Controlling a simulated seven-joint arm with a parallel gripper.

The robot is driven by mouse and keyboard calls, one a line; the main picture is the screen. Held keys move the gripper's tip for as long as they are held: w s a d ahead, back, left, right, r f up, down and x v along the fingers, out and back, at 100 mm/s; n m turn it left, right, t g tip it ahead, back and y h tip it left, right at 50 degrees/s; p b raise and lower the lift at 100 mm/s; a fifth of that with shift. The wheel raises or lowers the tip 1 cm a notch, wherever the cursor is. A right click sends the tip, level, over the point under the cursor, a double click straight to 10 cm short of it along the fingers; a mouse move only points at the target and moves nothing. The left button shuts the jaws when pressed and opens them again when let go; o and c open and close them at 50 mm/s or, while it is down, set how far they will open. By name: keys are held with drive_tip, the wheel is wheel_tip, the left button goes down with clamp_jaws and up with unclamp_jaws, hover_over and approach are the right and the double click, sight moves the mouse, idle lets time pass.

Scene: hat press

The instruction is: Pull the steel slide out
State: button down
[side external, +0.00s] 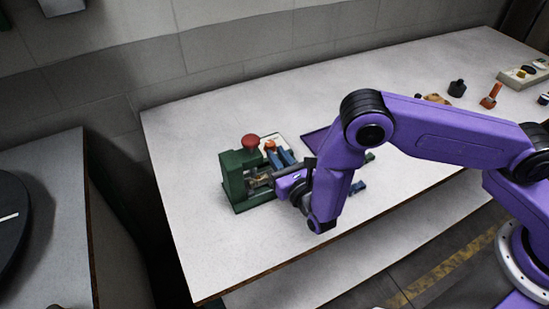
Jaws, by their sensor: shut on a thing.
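The green press (233,180) stands on the white table, with a round red knob (250,141) on top. The steel slide (257,181) shows as a small greyish part low in the press's opening, on the side facing my gripper. My gripper (274,180) is at the press's right side, level with the slide, and is shut on the slide's near end. The fingertips and the exact grip are small and partly hidden by the gripper body. How far the slide sticks out cannot be told.
Blue parts (284,155) and a white tray lie just behind the press. A purple tray (318,141) is partly behind my arm. A small blue block (357,188) lies to the right. The table's front left (205,255) is clear.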

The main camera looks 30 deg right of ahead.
drive_tip(key=d, duration=0.7)
drive_tip(key=c, duration=1.1)
unclamp_jaws()
drive_tip(key=s, duration=1.7)
drive_tip(key=shift+s, duration=0.25)
